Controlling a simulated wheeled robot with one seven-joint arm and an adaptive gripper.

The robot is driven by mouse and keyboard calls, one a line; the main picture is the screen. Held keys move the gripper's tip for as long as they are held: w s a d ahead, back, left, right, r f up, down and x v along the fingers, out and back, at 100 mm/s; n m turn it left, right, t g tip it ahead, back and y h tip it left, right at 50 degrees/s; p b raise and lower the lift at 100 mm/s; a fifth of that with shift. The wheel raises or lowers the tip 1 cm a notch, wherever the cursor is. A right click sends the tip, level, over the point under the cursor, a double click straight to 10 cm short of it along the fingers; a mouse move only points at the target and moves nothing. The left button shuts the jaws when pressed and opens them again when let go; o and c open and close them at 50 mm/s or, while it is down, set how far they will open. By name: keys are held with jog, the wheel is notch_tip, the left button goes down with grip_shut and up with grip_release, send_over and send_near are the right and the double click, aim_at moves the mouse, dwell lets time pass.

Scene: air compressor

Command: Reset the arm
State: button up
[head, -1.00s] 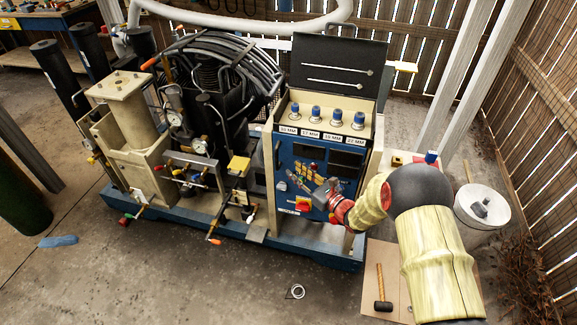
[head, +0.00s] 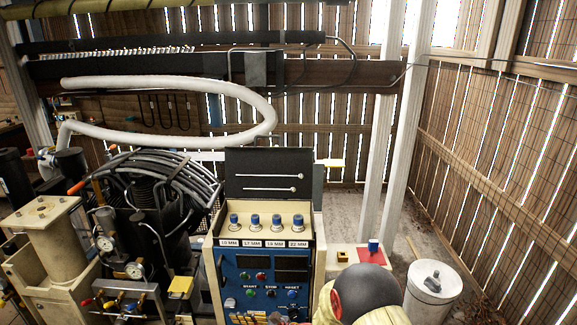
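My arm (head: 368,290) rises at the bottom edge in the head view, with its black joint and a yellow sleeved part in front of the compressor's control panel (head: 264,275). My gripper is at the bottom edge by the lower panel, mostly cut off by the frame. Its fingers cannot be made out, nor whether it touches the panel or holds anything. The blue panel carries start, stop and reset buttons (head: 270,292) and two dark displays. Several blue-topped sockets (head: 254,222) stand above it in a labelled rack.
The compressor with coiled black hoses (head: 165,175) and gauges stands at the left. A red pad (head: 373,257) with a blue piece lies right of the panel. A white bucket (head: 432,288) stands further right. White posts (head: 402,130) and a slatted wooden wall (head: 495,165) bound the right and back.

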jog(key=s+d+r+n+g+h, duration=0.35)
jog(key=s+d+n, duration=0.3)
jog(key=s, duration=0.35)
jog(key=s+d+r+n+g+h, duration=0.3)
jog(key=s+d+r+n+g, duration=0.15)
jog(key=s+n, duration=0.4)
jog(key=s+d+r+n+t+h, duration=0.25)
jog(key=s+d+r, duration=0.2)
jog(key=d, duration=0.55)
jog(key=s+d+r+n+t+h, duration=0.2)
jog(key=s+d+r+h, duration=0.3)
jog(key=d, duration=0.4)
jog(key=s+d+r+t, duration=0.2)
jog(key=d+r+t, duration=0.3)
jog(key=r, duration=0.6)
jog(key=shift+d+r+h, duration=0.4)
jog(key=shift+d, duration=0.15)
jog(key=shift+o, duration=0.5)
jog(key=shift+n, duration=0.25)
